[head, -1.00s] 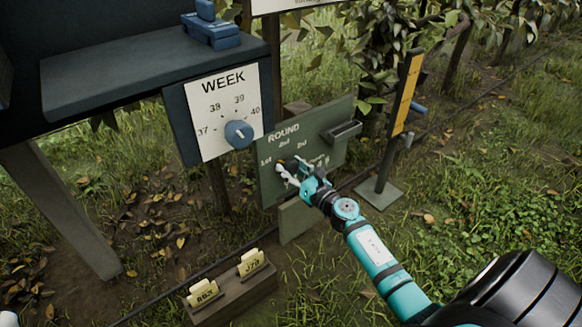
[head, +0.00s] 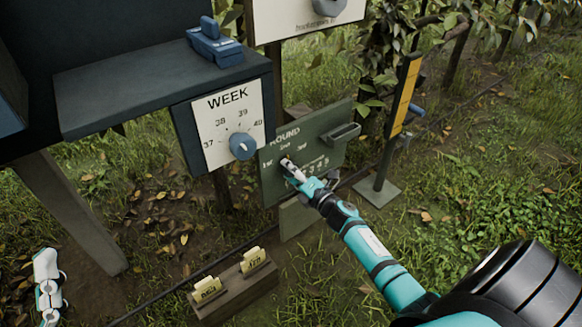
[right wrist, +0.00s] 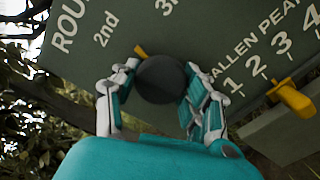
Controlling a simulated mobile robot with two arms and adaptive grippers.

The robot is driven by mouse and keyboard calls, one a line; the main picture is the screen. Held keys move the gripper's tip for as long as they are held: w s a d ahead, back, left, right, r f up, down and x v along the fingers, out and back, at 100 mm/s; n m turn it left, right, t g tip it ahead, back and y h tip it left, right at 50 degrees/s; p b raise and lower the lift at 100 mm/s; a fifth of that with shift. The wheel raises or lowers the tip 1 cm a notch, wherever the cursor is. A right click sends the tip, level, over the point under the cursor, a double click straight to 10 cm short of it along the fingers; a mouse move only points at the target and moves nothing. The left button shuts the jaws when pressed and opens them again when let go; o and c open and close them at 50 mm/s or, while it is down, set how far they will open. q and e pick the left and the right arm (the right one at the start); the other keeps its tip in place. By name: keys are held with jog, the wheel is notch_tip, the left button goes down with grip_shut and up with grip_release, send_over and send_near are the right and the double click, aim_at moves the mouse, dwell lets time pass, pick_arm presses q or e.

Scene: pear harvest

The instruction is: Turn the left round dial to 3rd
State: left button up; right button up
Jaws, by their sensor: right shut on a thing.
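The green ROUND board (head: 335,115) stands in the middle of the head view. Its left round dial (right wrist: 162,80) is a dark knob with a yellow pointer, seen in the right wrist view.
A yellow pointer (right wrist: 292,97) sits by the numbered "fallen pears" scale on the same board. The WEEK panel (head: 228,110) with its blue knob (head: 243,146) is left of it. A wooden box with yellow tags (head: 236,287) stands below. A yellow post (head: 405,95) is to the right.

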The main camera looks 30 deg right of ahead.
jog(key=m+p, duration=0.1)
jog(key=m, duration=0.1)
jog(key=m+p, duration=0.1)
jog(key=m, duration=0.1)
jog(key=shift+r+m, duration=0.2)
jog(key=shift+m, duration=0.1)
jog(key=m+p, duration=0.2)
jog(key=m, duration=0.3)
pick_arm(q)
jog(key=w+f+g+y, duration=0.2)
jog(key=w+f+g, duration=0.2)
jog(key=f, duration=0.5)
jog(key=w+f+g+y, duration=0.2)
jog(key=w+f+g, duration=0.1)
jog(key=f+g, duration=0.6)
jog(key=shift+w+a+y+p, duration=0.3)
jog(key=shift+w+p, duration=0.05)
jog(key=shift+w, duration=0.05)
pick_arm(e)
jog(key=shift+d+f+m, duration=0.1)
jog(key=shift+m, duration=0.3)
jog(key=o, duration=1.1)
jog(key=shift+o, duration=0.2)
